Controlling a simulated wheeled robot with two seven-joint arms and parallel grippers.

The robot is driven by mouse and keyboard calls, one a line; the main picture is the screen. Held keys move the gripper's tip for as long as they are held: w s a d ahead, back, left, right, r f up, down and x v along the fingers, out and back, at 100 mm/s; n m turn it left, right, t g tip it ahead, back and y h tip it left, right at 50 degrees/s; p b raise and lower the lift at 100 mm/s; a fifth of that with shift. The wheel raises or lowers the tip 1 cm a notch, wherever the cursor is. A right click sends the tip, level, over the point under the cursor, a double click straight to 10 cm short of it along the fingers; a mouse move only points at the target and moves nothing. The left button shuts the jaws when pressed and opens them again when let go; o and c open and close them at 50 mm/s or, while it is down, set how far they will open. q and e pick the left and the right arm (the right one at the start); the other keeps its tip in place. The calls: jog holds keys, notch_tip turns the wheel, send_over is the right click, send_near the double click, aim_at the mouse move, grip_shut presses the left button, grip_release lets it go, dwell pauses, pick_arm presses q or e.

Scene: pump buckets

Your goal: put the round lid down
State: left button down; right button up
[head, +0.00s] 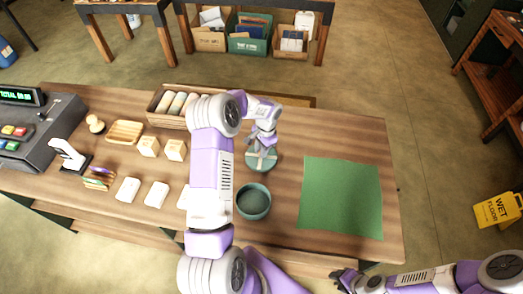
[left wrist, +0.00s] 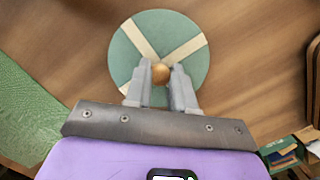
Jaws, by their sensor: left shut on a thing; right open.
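The round lid (head: 262,160) is green with pale crossing bands and a small wooden knob (left wrist: 160,72). My left gripper (left wrist: 158,85) is shut on the knob, with a finger on each side. In the head view my left gripper (head: 264,142) is above the lid, behind the round green bucket (head: 253,202). The bucket is open at the top and dark inside. I cannot tell whether the lid touches the table. My right gripper (head: 340,276) is open and empty at the front edge.
A green mat (head: 341,198) lies bare on the right of the wooden table (head: 380,140). A wooden tray of rolls (head: 158,102) stands at the back. Several pale blocks (head: 156,194) and a cash register (head: 40,130) are on the left.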

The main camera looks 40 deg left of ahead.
pick_arm(q)
jog(key=shift+w+f, duration=0.1)
jog(key=shift+f, duration=0.3)
jog(key=shift+f, duration=0.2)
jog(key=c, duration=1)
grip_release()
jog(key=shift+o, duration=0.2)
jog(key=shift+r, duration=0.1)
jog(key=shift+r, duration=0.1)
